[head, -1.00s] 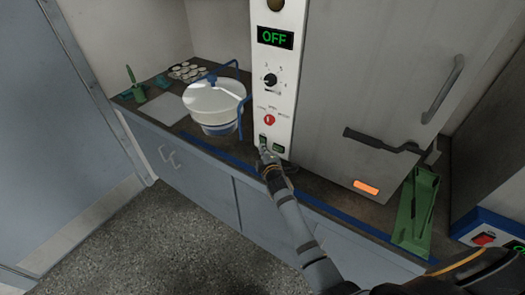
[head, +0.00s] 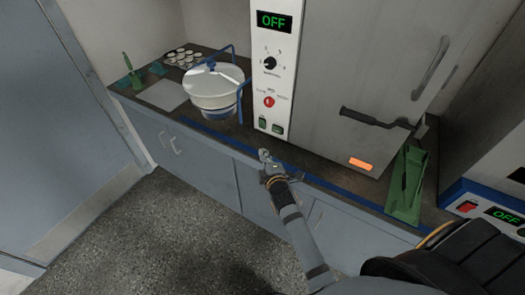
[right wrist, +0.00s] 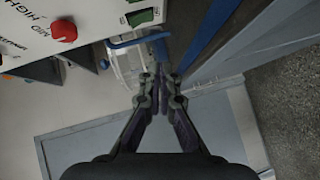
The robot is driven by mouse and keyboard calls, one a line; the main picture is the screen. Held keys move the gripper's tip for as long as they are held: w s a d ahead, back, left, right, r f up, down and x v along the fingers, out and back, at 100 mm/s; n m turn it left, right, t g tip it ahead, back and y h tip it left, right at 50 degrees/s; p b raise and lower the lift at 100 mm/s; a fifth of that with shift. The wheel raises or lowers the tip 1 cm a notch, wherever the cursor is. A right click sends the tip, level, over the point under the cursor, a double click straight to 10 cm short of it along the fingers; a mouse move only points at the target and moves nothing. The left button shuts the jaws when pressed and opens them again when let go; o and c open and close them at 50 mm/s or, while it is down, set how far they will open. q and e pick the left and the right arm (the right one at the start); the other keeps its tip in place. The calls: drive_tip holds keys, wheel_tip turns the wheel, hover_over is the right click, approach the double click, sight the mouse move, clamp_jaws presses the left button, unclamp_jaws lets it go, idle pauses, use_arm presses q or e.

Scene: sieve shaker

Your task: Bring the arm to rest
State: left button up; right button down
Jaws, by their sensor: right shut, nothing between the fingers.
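My right gripper (head: 265,157) is shut and empty. In the head view it hangs in front of the counter edge, below the tall machine's control panel (head: 269,75) and apart from it. In the right wrist view its fingers (right wrist: 160,85) are together, with the panel's red knob (right wrist: 63,32) and a green switch (right wrist: 141,17) at upper left. The machine's display (head: 274,20) reads OFF. My left gripper is not in view.
A white lidded pot with a blue frame (head: 213,87) stands left of the machine. The dark counter (head: 160,97) tops grey cabinets (head: 190,155). The floor (head: 180,230) in front is clear.

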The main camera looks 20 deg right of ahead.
drive_tip(key=shift+d, duration=0.1)
idle(0.3)
drive_tip(key=s+f+m+g, duration=0.2)
drive_tip(key=s+f, duration=0.3)
drive_tip(key=f, duration=0.5)
drive_tip(key=s+f+m+g+y, duration=0.1)
drive_tip(key=s+f+m+g, duration=0.3)
drive_tip(key=f, duration=0.6)
drive_tip(key=s+f+g, duration=0.1)
drive_tip(key=s+f, duration=0.5)
drive_tip(key=f, duration=0.4)
drive_tip(key=s+d+f+m+g, duration=0.2)
drive_tip(key=s+f, duration=0.3)
drive_tip(key=s, duration=0.5)
drive_tip(key=s+d+f+m+g, duration=0.2)
drive_tip(key=s+f, duration=0.3)
drive_tip(key=s, duration=0.5)
drive_tip(key=s+d+f+m+g, duration=0.3)
drive_tip(key=s+f+m, duration=0.1)
drive_tip(key=s, duration=0.6)
drive_tip(key=shift+s+f, duration=0.4)
drive_tip(key=shift+f, duration=0.35)
drive_tip(key=shift+d, duration=0.1)
